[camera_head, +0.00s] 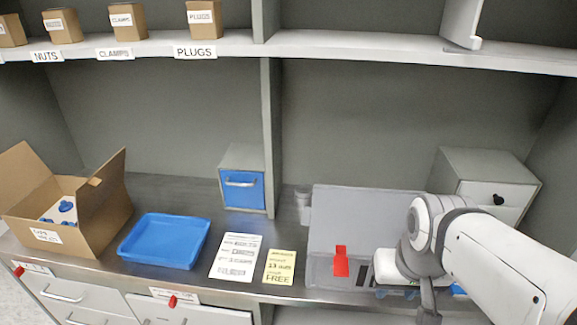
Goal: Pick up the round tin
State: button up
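A small light-grey cylinder (303,205), which may be the round tin, stands on the counter behind the case's left edge. Its lower part is partly hidden, and I cannot make out a label. My gripper (392,285) is at the right, low over the front of the grey case, well to the right of and nearer than the cylinder. My wrist hides much of it, so its fingers do not show clearly.
A grey case (365,215) with a red tab (341,262) fills the counter's middle right. A blue tray (166,241), open cardboard box (100,215), paper sheets (236,256), blue-drawer box (243,190) and grey drawer cabinet (490,170) surround it. A shelf (330,45) runs above.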

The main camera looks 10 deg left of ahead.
aim_at(299, 203)
jog(key=z, duration=0.85)
jog(key=k, duration=1)
jog(key=u, duration=1.3)
jog(key=i, duration=1)
jog(key=u, duration=0.05)
